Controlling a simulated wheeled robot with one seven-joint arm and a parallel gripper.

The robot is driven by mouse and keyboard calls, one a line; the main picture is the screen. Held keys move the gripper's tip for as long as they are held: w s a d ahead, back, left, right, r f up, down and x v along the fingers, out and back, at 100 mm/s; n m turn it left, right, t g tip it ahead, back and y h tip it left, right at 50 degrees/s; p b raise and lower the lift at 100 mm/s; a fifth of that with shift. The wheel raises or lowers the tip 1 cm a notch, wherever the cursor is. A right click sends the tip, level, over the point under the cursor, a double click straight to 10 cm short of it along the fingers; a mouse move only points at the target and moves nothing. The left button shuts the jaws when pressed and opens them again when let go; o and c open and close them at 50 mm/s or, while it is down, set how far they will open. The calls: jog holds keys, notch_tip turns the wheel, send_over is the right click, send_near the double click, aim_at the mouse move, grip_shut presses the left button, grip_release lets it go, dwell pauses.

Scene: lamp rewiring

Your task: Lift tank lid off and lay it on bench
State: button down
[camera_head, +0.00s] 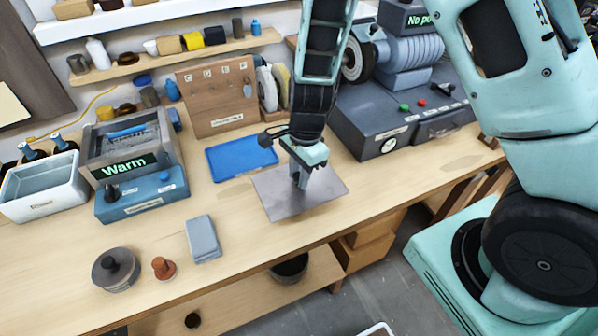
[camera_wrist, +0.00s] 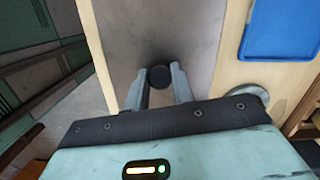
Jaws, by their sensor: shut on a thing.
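The tank lid (camera_head: 275,197) is a flat grey plate at the middle of the bench (camera_head: 225,262), near its front edge. My gripper (camera_head: 300,181) is above the plate, pointing down. In the wrist view, my gripper (camera_wrist: 159,85) is shut on the lid's round black knob (camera_wrist: 160,77), with the grey plate (camera_wrist: 150,25) beyond it. I cannot tell whether the plate touches the bench or hangs just above it. The tank (camera_head: 125,137) at the left, with a green "Warm" display, is open on top, and something blue shows inside.
A blue mat (camera_head: 240,158) lies just behind the lid. A grey machine (camera_head: 400,120) stands at the back right. A grey block (camera_head: 202,240), a small brown knobbed piece (camera_head: 164,268) and a round dark weight (camera_head: 116,272) stand front left. Bare bench lies between block and lid.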

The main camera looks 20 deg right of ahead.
jog(key=shift+f, duration=0.15)
jog(key=shift+f+b, duration=1.65)
jog(key=shift+f, duration=0.25)
jog(key=shift+f, duration=0.25)
jog(key=c, duration=1.1)
grip_release()
jog(key=shift+r, duration=0.1)
notch_tip(320, 180, up, 17)
jog(key=d, duration=0.2)
jog(key=shift+w, duration=0.25)
jog(key=s+a+r+n, duration=0.1)
jog(key=s+a+n, duration=0.3)
jog(key=s+n, duration=0.6)
jog(key=s+a+r+n, duration=0.1)
jog(key=s+a+n, duration=0.3)
jog(key=s+n, duration=0.6)
jog(key=n, duration=0.3)
jog(key=shift+s+a+r+n+h, duration=0.2)
jog(key=shift+s+r+n+h, duration=0.1)
jog(key=shift+r+h, duration=0.1)
